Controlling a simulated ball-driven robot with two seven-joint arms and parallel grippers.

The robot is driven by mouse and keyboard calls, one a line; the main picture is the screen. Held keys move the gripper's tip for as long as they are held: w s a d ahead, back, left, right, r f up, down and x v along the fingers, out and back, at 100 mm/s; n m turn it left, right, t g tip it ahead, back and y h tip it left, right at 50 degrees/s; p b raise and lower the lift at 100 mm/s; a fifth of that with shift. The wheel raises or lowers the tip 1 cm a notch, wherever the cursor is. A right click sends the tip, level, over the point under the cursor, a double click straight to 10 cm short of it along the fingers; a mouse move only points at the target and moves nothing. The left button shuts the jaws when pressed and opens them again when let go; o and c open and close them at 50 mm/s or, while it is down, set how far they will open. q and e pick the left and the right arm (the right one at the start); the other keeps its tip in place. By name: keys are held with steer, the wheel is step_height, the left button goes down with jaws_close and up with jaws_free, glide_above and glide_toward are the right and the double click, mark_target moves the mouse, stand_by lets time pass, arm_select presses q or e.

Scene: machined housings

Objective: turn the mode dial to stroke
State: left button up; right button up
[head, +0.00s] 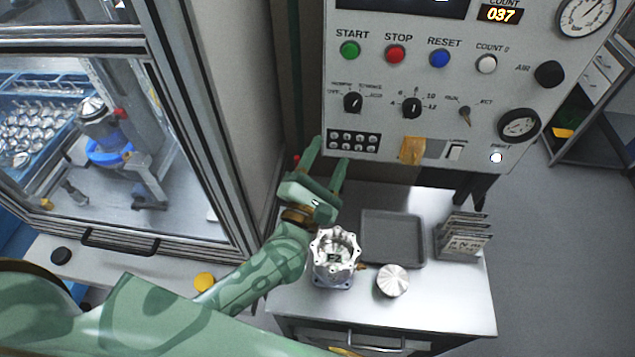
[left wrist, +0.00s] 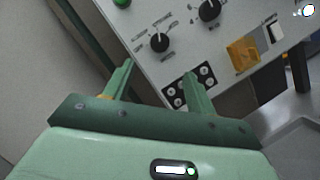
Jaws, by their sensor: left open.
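The likely mode dial is a black knob (head: 353,102) on the grey control panel (head: 480,90), below the START button. Small labels surround it, too fine to read surely. It also shows in the left wrist view (left wrist: 159,42), its white pointer line toward the upper left there. A second black knob (head: 411,107) with numbers around it sits to its right. My left gripper (head: 327,155) is open and empty, below the panel's lower left part. In the left wrist view its fingers (left wrist: 159,70) point toward the dial, which shows between and beyond the tips. My right gripper is not in view.
A black keypad (head: 353,141) and an orange part (head: 412,150) lie low on the panel. Below, the bench holds a machined housing (head: 334,256), a round metal cap (head: 392,281), a grey tray (head: 393,240) and a rack (head: 464,237). A glazed cabinet (head: 215,130) stands at left.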

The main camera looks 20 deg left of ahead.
arm_select(q)
steer(key=b+v, duration=0.1)
steer(key=v, duration=0.4)
stand_by(0.4)
